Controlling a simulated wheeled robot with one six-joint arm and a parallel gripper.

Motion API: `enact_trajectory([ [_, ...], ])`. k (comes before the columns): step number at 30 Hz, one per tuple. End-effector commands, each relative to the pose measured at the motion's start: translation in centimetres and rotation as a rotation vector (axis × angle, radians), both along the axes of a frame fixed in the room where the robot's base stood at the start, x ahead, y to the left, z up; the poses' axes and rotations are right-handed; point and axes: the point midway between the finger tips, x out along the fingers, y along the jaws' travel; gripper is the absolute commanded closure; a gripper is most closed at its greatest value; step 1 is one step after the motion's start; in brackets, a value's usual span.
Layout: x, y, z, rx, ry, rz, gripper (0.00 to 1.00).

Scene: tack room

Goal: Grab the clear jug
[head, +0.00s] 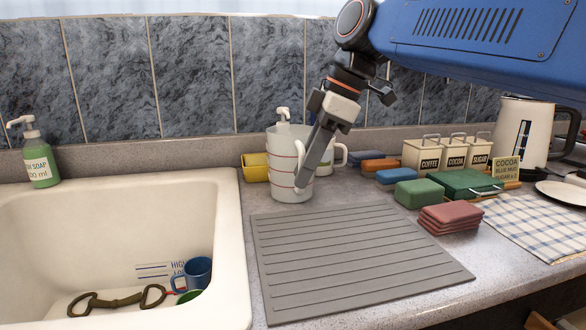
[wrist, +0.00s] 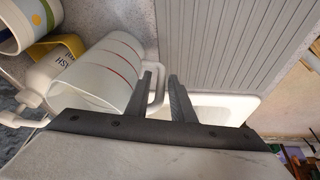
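The jug (head: 284,165) is a pale, whitish vessel with red lines around it.
A white pump bottle (head: 283,114), a yellow item (head: 255,167) and a cup (wrist: 18,24) crowd behind the jug. The drainer mat (head: 350,260) is clear. Right are canisters (head: 453,154), a green box (head: 462,184), red cloths (head: 450,218) and a kettle (head: 520,130). The sink (head: 110,220) is left.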

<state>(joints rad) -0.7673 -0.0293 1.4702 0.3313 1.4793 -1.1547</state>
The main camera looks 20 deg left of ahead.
Motion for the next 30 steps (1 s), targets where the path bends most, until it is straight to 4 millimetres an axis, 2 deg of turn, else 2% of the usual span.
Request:
enact_trajectory([
  [4, -0.11, 0.48, -1.23, 0.000, 0.000, 0.000, 0.78],
  [12, -0.09, 0.58, -1.44, 0.000, -0.001, 0.000, 0.78],
  [14, -0.09, 0.58, -1.44, 0.000, -0.001, 0.000, 0.90],
  [15, -0.09, 0.58, -1.43, 0.000, -0.001, 0.000, 1.00],
  [30, -0.13, 0.61, -1.32, 0.000, 0.000, -0.001, 1.00],
])
